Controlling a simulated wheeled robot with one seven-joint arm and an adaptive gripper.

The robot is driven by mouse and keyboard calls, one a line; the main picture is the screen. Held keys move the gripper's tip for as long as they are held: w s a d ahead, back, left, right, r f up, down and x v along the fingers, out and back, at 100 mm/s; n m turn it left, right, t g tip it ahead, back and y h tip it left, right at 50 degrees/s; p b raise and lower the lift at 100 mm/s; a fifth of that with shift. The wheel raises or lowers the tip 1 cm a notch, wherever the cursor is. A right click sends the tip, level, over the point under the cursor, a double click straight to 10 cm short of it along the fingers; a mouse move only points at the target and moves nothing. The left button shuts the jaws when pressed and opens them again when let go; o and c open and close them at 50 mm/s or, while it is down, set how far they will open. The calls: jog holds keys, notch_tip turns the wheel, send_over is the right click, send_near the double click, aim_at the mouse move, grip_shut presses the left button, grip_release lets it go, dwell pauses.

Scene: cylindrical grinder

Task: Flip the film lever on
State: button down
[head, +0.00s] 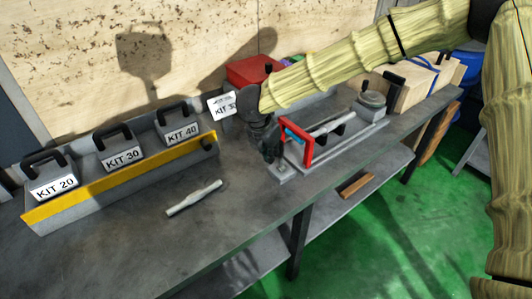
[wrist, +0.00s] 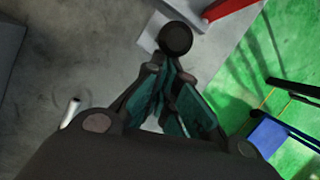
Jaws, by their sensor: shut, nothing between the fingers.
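A grey bench device (head: 345,138) with a red upright frame (head: 311,150) stands toward the back right of the bench. My gripper (head: 270,150) is at its left end, pointing down beside the red frame, over a small grey base plate (head: 284,173). In the wrist view, a round black knob (wrist: 176,38) lies just beyond the tips of my gripper (wrist: 168,75). The fingers are shut with nothing between them. I cannot tell whether they touch the knob, or whether it belongs to the film lever. A red part (wrist: 229,9) shows beyond it.
A grey tray with a yellow front edge (head: 130,178) holds kit boxes on the left. A light grey rod (head: 194,198) lies on the open bench. A red bin (head: 252,72) and wooden blocks (head: 408,88) stand at the back. The front left bench top is clear.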

jog(key=d+y+p, duration=0.1)
jog(key=w+d+r+g+y+p, duration=0.1)
jog(key=p, duration=0.1)
jog(key=w+d+g+p, duration=0.1)
jog(key=shift+w+d+r+y, duration=0.15)
jog(key=shift+r+y, duration=0.1)
jog(key=shift+y, duration=0.15)
jog(key=shift+w+d+f+p, duration=0.1)
jog(key=shift+w+d+p, duration=0.75)
jog(key=shift+d, duration=0.25)
jog(key=shift+w, duration=0.1)
jog(key=b, duration=0.2)
send_near(281, 144)
jog(key=d, duration=0.2)
jog(key=shift+r, duration=0.5)
